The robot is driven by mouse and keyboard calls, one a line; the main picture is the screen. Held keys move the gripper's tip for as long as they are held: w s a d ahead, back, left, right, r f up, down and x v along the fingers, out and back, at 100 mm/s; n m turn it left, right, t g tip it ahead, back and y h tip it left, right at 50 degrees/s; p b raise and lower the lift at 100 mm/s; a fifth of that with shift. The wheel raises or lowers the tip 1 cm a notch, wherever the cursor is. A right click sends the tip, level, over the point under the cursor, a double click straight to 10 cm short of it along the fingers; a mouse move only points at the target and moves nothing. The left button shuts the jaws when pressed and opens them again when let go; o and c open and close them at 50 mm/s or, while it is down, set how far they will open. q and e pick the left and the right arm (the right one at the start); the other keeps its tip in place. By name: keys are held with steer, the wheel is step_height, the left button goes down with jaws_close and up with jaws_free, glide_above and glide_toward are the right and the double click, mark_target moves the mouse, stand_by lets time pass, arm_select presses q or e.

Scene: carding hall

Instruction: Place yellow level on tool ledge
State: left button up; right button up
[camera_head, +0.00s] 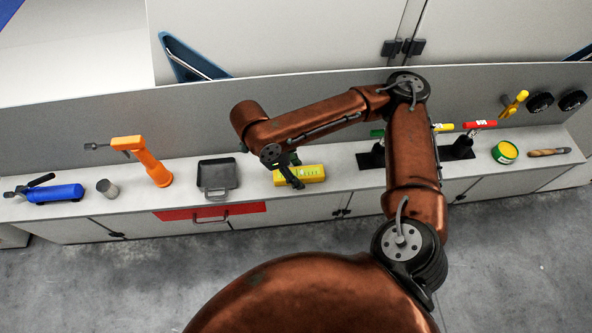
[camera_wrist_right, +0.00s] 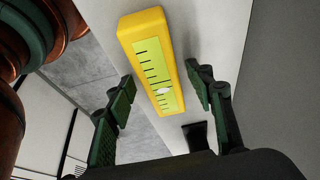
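The yellow level (camera_head: 308,174) lies on the long pale ledge (camera_head: 340,178) in the head view, just right of the dark tray. In the right wrist view the level (camera_wrist_right: 155,62) shows its lighter face with dark scale marks. My right gripper (camera_head: 289,174) is over the level's left part. In the right wrist view, my right gripper (camera_wrist_right: 164,84) is open, with one green-padded finger on each side of the level's near end and gaps showing on both sides. My left gripper is not in view.
Along the ledge stand a blue torch-like tool (camera_head: 58,193), a grey cup (camera_head: 107,188), an orange drill (camera_head: 148,160) and the dark tray (camera_head: 217,175). At right are red-handled (camera_head: 480,124) tools in dark holders, a green-yellow tin (camera_head: 504,152) and a brush (camera_head: 547,152). A wall panel rises behind.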

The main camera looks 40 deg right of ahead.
arm_select(q)
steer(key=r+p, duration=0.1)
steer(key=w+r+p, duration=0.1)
steer(key=p, duration=0.1)
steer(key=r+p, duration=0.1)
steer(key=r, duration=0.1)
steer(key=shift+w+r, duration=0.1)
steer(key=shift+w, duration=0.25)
arm_select(e)
steer(key=v, duration=1.2)
steer(key=shift+w, duration=0.15)
